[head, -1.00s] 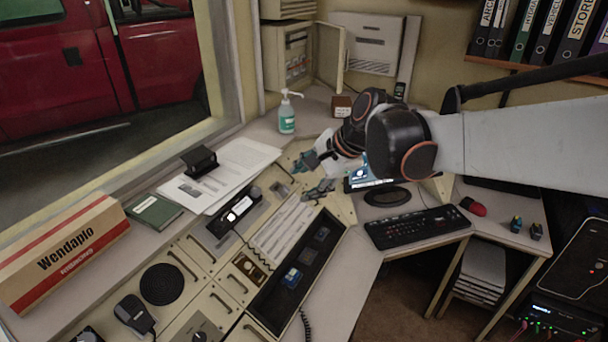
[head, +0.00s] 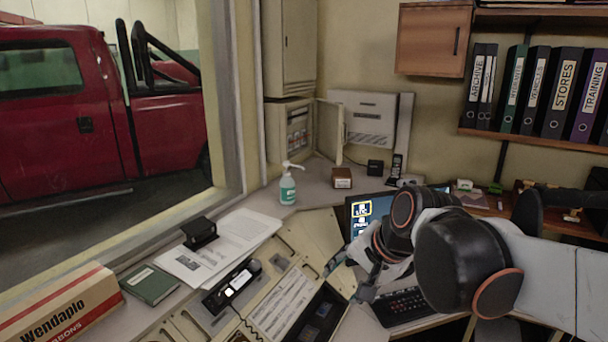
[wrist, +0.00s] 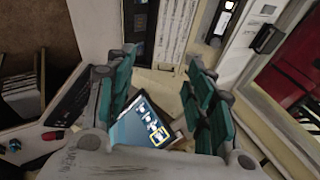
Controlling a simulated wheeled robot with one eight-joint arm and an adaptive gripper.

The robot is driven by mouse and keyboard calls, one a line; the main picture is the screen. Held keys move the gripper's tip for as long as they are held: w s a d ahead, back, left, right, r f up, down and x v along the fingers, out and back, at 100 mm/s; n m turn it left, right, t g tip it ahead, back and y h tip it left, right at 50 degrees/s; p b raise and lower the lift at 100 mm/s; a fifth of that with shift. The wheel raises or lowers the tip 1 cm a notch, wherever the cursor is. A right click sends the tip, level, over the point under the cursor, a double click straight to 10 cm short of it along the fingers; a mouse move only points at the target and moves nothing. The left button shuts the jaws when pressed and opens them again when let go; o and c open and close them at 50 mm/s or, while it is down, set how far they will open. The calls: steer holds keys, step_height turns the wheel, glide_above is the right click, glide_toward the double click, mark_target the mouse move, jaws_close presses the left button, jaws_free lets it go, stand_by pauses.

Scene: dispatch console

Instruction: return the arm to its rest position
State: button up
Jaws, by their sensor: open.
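My gripper (wrist: 160,100) is open and empty in the wrist view, its two teal-padded fingers spread wide. Between the fingers the wrist view shows the lit screen (wrist: 142,125) beyond them. In the head view my arm reaches in from the right, and my gripper (head: 350,276) is partly hidden by the wrist, above the console's right end. The screen (head: 362,212) stands just behind the wrist. The keyboard (head: 402,306) lies below the arm and is partly covered by it.
The sanitizer bottle (head: 287,188) and a small brown box (head: 341,178) stand at the back. Papers (head: 225,248), a green book (head: 151,284) and a Wendaplo box (head: 62,306) lie along the window ledge. Binders (head: 535,90) fill the right shelf.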

steer(key=s+d+f+n+h, duration=0.1)
steer(key=s+d+f+n, duration=0.1)
steer(key=s+d+n, duration=0.2)
steer(key=s+d+f+n+t+h, duration=0.1)
steer(key=s+d+f+n+h, duration=0.1)
steer(key=s+d, duration=0.5)
steer(key=shift+s+f+n+t+h+b, duration=0.35)
steer(key=shift+s+n, duration=0.55)
steer(key=shift+s, duration=0.8)
